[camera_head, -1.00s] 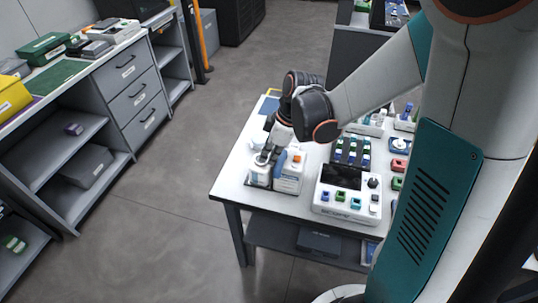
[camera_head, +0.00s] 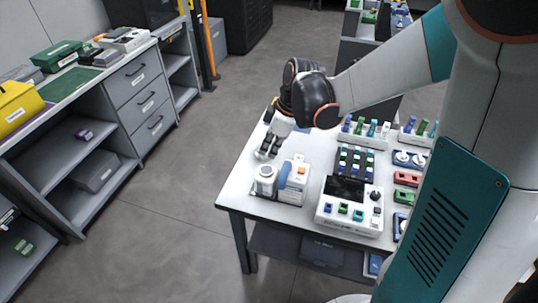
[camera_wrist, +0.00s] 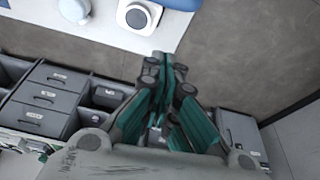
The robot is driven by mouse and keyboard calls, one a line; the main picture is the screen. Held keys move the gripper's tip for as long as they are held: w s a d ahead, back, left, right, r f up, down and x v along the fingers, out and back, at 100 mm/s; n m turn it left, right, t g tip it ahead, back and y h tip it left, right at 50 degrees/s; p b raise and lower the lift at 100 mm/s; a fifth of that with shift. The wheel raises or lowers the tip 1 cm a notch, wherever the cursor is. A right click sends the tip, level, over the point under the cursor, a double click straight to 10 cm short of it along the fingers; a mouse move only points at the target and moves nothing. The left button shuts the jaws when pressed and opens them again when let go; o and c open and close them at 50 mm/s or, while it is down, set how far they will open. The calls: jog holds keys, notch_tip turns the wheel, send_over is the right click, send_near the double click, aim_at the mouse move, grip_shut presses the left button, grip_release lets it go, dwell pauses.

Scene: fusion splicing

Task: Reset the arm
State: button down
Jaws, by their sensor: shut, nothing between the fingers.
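My gripper (camera_head: 267,154) hangs above the left part of the white table (camera_head: 238,187) in the head view, just above and behind a white round container (camera_head: 265,180). It is apart from that container. In the wrist view my gripper (camera_wrist: 165,62) shows its teal fingers with the tips together and nothing between them. My arm reaches in from the upper right over the table.
A white bottle with an orange mark (camera_head: 297,180) stands beside the round container. A white device with a dark screen (camera_head: 347,190) sits to the right, with several racks and coloured parts behind it. A grey shelf unit (camera_head: 75,165) stands at the left, across open floor.

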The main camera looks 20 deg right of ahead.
jog(key=w+p+v, duration=0.1)
jog(key=v, duration=0.4)
jog(key=s+r+m+t+h+b, duration=0.1)
jog(key=s+r+m+t, duration=0.1)
jog(key=s+m, duration=0.4)
jog(key=s+r+m+t+h+b, duration=0.1)
jog(key=s+r+m+t+h, duration=0.1)
jog(key=s+m, duration=0.4)
jog(key=s+r+t, duration=0.1)
jog(key=s, duration=0.4)
jog(key=shift+s+a+b, duration=0.2)
jog(key=shift+a+b, duration=0.05)
jog(key=shift+b, duration=0.05)
jog(key=shift+r, duration=0.1)
dwell(0.4)
